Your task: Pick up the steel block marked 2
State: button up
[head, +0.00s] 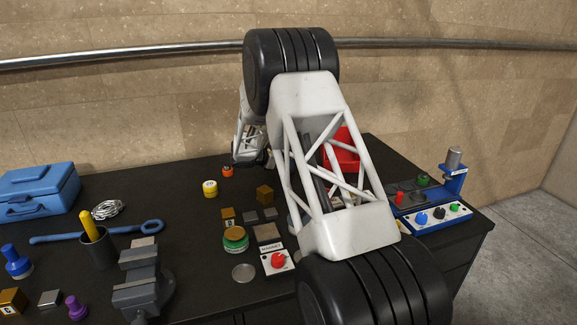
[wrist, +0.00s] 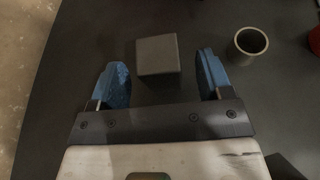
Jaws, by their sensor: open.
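A dark grey block (wrist: 158,55) lies on the black table in the wrist view. No number is readable on the face I see, so I cannot tell if it is the one marked 2. My gripper (wrist: 162,72) is open, with its blue fingers apart. The block sits between and slightly beyond the fingertips, with a gap on each side. In the head view my gripper is mostly hidden behind my arm, and I cannot make out this block there.
A grey hollow cylinder (wrist: 248,46) stands just right of the right finger. Something red (wrist: 315,40) is at the right edge. In the head view, a red bin (head: 343,150) is behind my arm.

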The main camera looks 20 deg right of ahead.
jog(key=shift+x, duration=1.25)
jog(key=shift+r, duration=0.1)
grip_shut()
